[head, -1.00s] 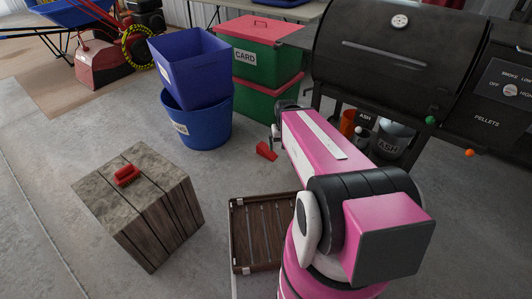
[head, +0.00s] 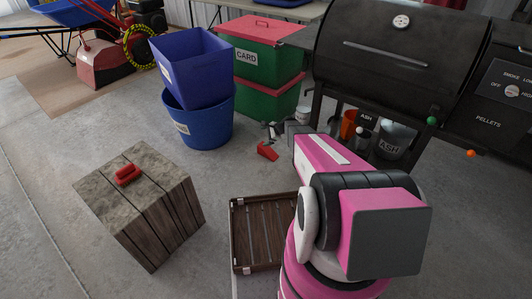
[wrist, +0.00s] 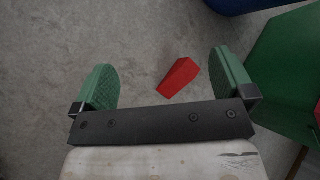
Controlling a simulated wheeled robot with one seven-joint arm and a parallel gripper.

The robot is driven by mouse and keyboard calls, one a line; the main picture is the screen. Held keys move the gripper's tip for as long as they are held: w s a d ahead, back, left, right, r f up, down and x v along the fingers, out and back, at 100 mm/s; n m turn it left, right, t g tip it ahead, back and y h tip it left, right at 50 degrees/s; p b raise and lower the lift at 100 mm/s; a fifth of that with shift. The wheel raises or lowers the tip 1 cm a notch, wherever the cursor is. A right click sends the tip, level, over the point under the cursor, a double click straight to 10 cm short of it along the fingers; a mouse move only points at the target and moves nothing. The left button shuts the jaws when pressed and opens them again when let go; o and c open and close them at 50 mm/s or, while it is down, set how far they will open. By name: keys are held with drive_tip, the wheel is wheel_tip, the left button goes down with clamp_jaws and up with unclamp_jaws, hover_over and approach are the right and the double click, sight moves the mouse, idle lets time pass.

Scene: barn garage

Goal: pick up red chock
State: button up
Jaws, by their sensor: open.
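The red chock (head: 267,151) is a small wedge on the concrete floor, in front of the green and red bins. In the wrist view the chock (wrist: 178,78) lies between and beyond the two green finger pads, nearer the right one. My gripper (wrist: 164,72) is open and empty, with the floor showing between its fingers. In the head view my gripper (head: 274,130) shows small just behind the chock in the picture, partly hidden by my pink arm. I cannot tell its exact height above the floor.
A blue bin (head: 198,125) and a green bin (head: 262,104) stand behind the chock; green also fills the right of the wrist view. A black smoker grill (head: 385,60) stands right. A wooden crate (head: 258,235) and a wooden block (head: 150,225) with a red item (head: 127,175) stand in front.

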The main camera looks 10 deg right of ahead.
drive_tip(key=w+d+f+m+t+y, duration=0.1)
drive_tip(key=w+d+f+m+t, duration=0.2)
drive_tip(key=w+f+m, duration=0.5)
drive_tip(key=m+t, duration=0.2)
drive_tip(key=m, duration=0.2)
hover_over(271, 152)
drive_tip(key=f, duration=1.6)
drive_tip(key=shift+s+a+f, duration=0.15)
drive_tip(key=shift+s+f, duration=0.05)
drive_tip(key=shift+f, duration=0.15)
drive_tip(key=shift+x, duration=3.15)
drive_tip(key=shift+c, duration=0.3)
drive_tip(key=c, duration=1)
drive_tip(key=shift+c, duration=1.2)
drive_tip(key=shift+r, duration=0.1)
